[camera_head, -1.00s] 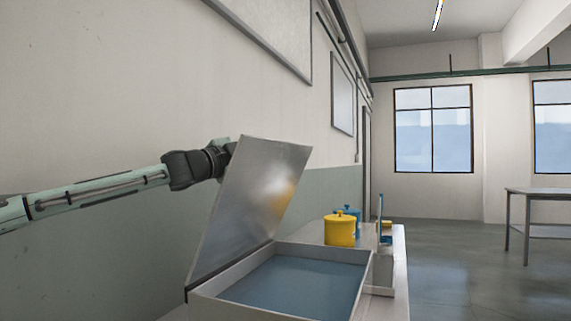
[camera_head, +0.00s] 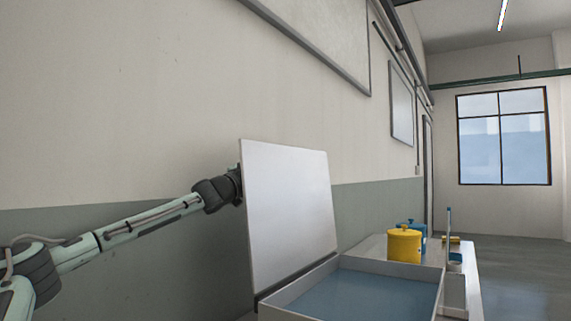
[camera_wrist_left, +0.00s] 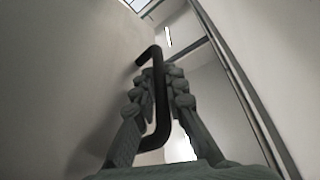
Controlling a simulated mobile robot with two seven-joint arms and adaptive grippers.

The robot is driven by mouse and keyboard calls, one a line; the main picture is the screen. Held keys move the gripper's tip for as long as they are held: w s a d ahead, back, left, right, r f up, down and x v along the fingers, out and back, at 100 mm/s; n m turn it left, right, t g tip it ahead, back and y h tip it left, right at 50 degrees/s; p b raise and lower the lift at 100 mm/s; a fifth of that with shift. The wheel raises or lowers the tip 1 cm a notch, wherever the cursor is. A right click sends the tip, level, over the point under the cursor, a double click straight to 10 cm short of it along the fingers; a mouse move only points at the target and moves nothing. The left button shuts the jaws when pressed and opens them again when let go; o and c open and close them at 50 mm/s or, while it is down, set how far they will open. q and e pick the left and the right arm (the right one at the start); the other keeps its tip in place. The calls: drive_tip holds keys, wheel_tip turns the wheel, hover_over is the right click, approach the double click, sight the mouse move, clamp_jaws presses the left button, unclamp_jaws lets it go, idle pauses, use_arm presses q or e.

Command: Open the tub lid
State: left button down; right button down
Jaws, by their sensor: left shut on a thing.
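The tub lid (camera_head: 291,215) is a flat metallic panel in the head view. It stands steeply raised, near upright, on the far left edge of the tub (camera_head: 278,301). The tub is open and holds blue liquid. My left arm reaches in from the left and ends behind the lid's upper left edge, so the lid hides the fingers there. In the left wrist view my left gripper (camera_wrist_left: 162,88) is shut on a black bar handle (camera_wrist_left: 159,125). My right gripper is in neither view.
A wall (camera_head: 110,130) runs close behind the lid and my left arm. Open floor (camera_head: 515,265) lies at the right.

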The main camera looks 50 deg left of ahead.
use_arm(q)
drive_tip(key=shift+a+r, duration=0.1)
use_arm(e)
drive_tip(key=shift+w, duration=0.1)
use_arm(q)
drive_tip(key=c, duration=1.9)
unclamp_jaws()
drive_tip(key=shift+o, duration=0.2)
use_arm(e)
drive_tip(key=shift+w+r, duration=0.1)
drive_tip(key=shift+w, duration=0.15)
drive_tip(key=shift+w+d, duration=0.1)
